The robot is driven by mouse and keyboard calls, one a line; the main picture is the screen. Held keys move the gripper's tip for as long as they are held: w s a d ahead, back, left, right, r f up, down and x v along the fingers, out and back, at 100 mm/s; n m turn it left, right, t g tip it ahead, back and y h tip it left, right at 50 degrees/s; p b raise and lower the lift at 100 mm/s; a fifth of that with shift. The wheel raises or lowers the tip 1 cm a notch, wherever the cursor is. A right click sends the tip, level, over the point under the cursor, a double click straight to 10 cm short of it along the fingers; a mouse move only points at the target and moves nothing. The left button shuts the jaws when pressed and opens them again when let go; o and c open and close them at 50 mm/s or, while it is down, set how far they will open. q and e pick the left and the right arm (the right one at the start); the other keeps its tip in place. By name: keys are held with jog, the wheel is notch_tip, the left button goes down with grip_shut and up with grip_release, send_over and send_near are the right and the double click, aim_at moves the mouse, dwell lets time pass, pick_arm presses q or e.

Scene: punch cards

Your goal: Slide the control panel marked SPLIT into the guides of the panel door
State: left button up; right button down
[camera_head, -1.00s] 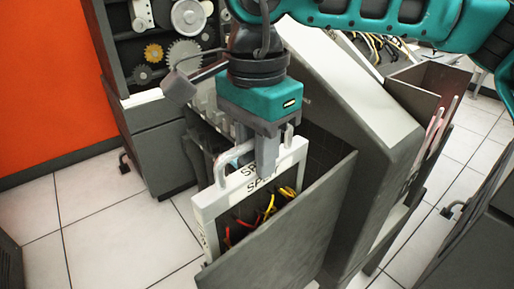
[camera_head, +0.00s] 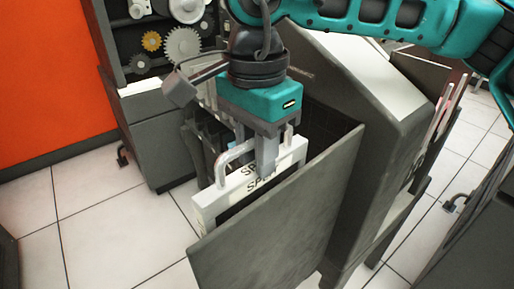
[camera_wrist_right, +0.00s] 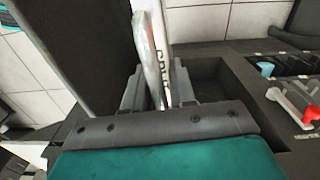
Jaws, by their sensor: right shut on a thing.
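The white control panel (camera_head: 212,203), lettered SPLIT along its top, stands nearly upright behind the grey panel door (camera_head: 280,222). The door hides its lower part, including most of its face. My right gripper (camera_head: 262,162) is above it, pointing down and shut on the panel's handle (camera_head: 235,155). In the right wrist view the panel's white top edge (camera_wrist_right: 153,12) and handle (camera_wrist_right: 152,60) lie between the fingers (camera_wrist_right: 158,95). The dark door fills the upper left there. The guides are hidden, so I cannot tell how the panel sits in them. My left gripper is not in view.
The grey machine body (camera_head: 385,140) with a sloped top stands right of the door. A dark cabinet with gears (camera_head: 182,45) is behind on the left. Knobs and a red lever (camera_wrist_right: 306,117) show in the right wrist view. White tiled floor (camera_head: 110,230) is open at the left.

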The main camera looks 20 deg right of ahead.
jog(key=shift+f, duration=0.3)
